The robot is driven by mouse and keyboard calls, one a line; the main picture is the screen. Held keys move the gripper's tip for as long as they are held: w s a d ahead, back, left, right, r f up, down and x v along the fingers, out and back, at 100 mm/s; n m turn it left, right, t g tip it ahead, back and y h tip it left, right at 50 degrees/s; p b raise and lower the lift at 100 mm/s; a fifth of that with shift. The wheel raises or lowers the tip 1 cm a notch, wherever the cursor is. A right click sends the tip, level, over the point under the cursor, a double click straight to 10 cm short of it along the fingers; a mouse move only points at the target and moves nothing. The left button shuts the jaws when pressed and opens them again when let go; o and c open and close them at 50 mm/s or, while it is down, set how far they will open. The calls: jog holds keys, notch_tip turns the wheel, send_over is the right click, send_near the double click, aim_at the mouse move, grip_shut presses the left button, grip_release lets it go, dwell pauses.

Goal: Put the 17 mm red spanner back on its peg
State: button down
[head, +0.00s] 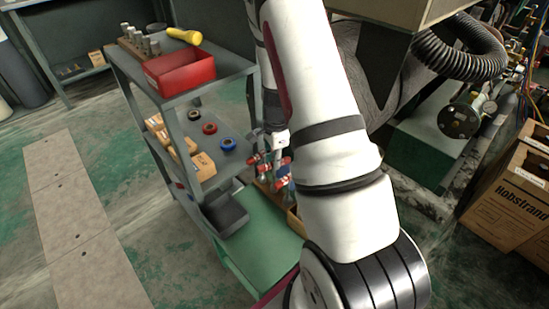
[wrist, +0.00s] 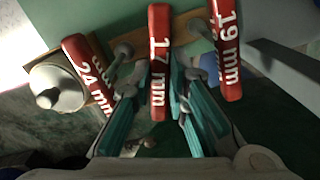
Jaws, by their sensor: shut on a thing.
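The 17 mm red spanner (wrist: 159,65) is in the middle of the wrist view, its white-lettered red handle between the teal fingers of my gripper (wrist: 158,92). My gripper is shut on it. A 24 mm red spanner (wrist: 88,72) is to its left and a 19 mm red spanner (wrist: 227,50) to its right. Behind them runs a wooden rail (wrist: 181,27) with grey round-headed pegs, one peg (wrist: 123,50) between the 24 mm and 17 mm handles. I cannot tell whether the held spanner touches a peg. In the head view my arm hides much of this area.
A grey shelf cart (head: 178,105) on the left holds a red bin (head: 180,72), a yellow torch (head: 184,36) and several coloured rings. Cardboard boxes (head: 507,200) and a machine with a black hose (head: 470,62) stand on the right. The floor at left is clear.

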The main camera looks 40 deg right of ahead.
jog(key=shift+f, duration=0.15)
jog(key=c, duration=1.5)
grip_release()
jog(key=shift+o, duration=0.2)
notch_tip(320, 180, up, 12)
jog(key=shift+d, duration=0.2)
jog(key=shift+a, duration=0.1)
